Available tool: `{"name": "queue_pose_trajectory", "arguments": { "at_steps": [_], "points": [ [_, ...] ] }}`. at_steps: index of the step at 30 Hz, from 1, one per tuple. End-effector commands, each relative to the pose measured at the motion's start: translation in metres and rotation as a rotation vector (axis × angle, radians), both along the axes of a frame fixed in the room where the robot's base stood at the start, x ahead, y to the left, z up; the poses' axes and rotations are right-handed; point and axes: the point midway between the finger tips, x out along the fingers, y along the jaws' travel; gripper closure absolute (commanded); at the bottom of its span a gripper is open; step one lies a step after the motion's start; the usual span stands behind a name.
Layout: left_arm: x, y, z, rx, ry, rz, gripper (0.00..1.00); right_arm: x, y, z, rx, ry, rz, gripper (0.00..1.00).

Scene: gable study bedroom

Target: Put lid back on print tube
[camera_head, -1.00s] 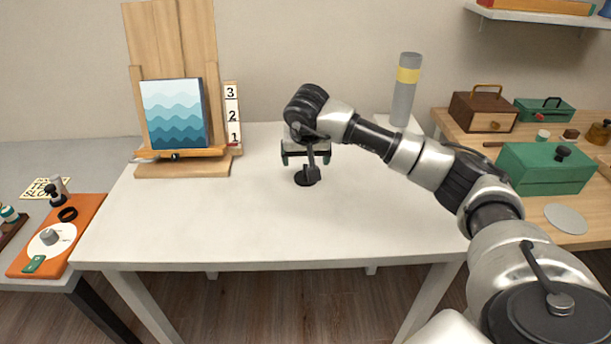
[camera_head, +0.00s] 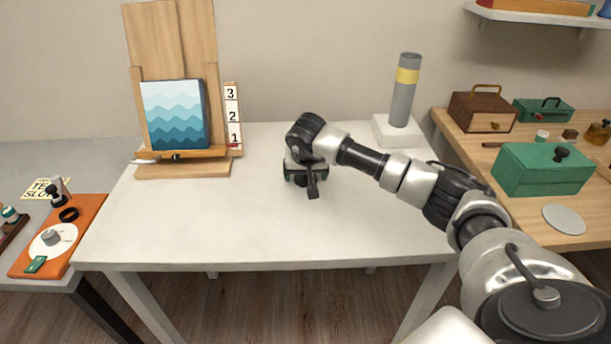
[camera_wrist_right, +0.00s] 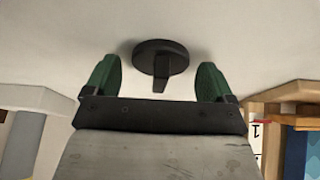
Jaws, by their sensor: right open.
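The print tube (camera_head: 404,92) is a grey cylinder with a yellow band. It stands upright on a white block at the back right of the white table; whether its top is open is too small to tell. The lid (camera_wrist_right: 177,49) is a black disc with a narrow grip, lying on the white table. My right gripper (camera_head: 305,179) is low over the table and mostly hides the lid in the head view. In the wrist view, its green fingers (camera_wrist_right: 158,66) are open, one on each side of the lid's grip, with gaps visible. My left gripper is not in view.
A wooden easel (camera_head: 183,171) with a wave picture stands at the back left of the white table (camera_head: 190,225). The table's front and middle are clear. A green box (camera_head: 535,172) and wooden box (camera_head: 480,112) are on the right desk. An orange board (camera_head: 82,213) lies left.

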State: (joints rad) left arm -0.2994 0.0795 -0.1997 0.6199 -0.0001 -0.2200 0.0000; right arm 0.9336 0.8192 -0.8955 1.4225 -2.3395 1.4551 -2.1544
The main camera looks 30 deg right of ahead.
Motion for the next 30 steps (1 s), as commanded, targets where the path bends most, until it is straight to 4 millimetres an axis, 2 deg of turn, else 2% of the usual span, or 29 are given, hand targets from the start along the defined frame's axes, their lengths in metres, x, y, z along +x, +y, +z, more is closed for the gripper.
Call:
{"name": "queue_pose_trajectory", "arguments": {
  "at_steps": [9, 15, 18, 30],
  "points": [
    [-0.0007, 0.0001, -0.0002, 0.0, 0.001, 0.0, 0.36, 0.0003, 0.0, 0.0002, 0.0, -0.001, 0.0, 0.17],
    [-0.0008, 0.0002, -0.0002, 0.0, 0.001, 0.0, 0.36, 0.0002, 0.0, 0.0003, 0.0, -0.001, 0.0, 0.47],
    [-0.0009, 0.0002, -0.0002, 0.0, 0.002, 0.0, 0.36, 0.0002, 0.0, 0.0004, 0.0, -0.001, 0.0, 0.59],
    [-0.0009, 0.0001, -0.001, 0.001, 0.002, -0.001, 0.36, 0.0008, 0.0, 0.0059, -0.001, -0.004, 0.001, 0.59]
  ]
}}
